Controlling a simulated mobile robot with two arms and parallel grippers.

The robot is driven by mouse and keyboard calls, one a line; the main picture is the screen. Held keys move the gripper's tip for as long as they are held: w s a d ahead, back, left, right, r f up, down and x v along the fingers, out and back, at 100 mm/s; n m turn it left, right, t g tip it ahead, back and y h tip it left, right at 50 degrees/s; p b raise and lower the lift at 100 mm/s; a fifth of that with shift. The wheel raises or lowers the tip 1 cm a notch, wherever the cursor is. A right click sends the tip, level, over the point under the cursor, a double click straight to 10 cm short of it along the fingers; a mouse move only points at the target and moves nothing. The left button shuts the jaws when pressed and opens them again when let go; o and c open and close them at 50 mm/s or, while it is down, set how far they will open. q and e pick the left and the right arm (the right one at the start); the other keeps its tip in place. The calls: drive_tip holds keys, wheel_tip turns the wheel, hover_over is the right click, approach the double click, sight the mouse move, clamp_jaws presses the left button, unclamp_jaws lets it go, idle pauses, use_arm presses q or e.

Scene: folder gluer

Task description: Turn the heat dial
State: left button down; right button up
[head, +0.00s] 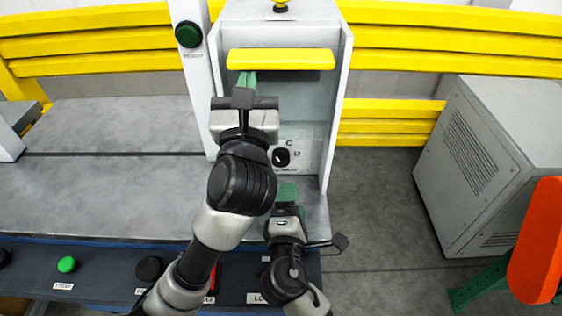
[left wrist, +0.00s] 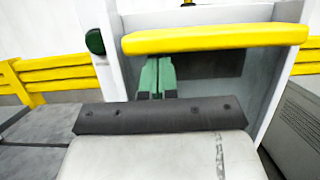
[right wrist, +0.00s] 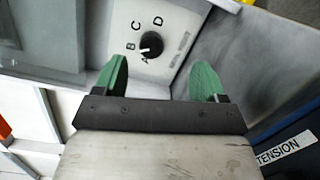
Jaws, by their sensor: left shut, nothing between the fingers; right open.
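The heat dial (right wrist: 151,45) is a black round knob with a white pointer on a pale panel lettered A, B, C, D. The pointer is toward the A in the right wrist view. The dial also shows in the head view (head: 281,157). My right gripper (right wrist: 158,82) has its green fingers spread and empty, short of the dial; in the head view it (head: 288,192) is just below the panel. My left gripper (left wrist: 157,76) is shut and empty, its green fingers together below the yellow bar; it also shows in the head view (head: 247,80).
A yellow bar (head: 281,59) crosses the housing above the dial. A green button (head: 188,35) is on the post at left. A grey cabinet (head: 480,160) stands at right. A front ledge carries a green button (head: 67,264) and black knobs. A TENSION label (right wrist: 284,148) lies near my right gripper.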

sight(281, 162)
drive_tip(key=a+n, duration=0.1)
drive_tip(key=n, duration=0.2)
drive_tip(key=a+n+y, duration=0.1)
drive_tip(key=n, duration=0.1)
drive_tip(key=shift+a, duration=0.35)
drive_tip(key=shift+w+a+n+y, duration=0.1)
drive_tip(key=shift+n+y, duration=0.2)
drive_tip(key=w, duration=1.1)
drive_tip(key=shift+w+d, duration=0.25)
drive_tip(key=shift+w, duration=0.1)
drive_tip(key=c, duration=0.9)
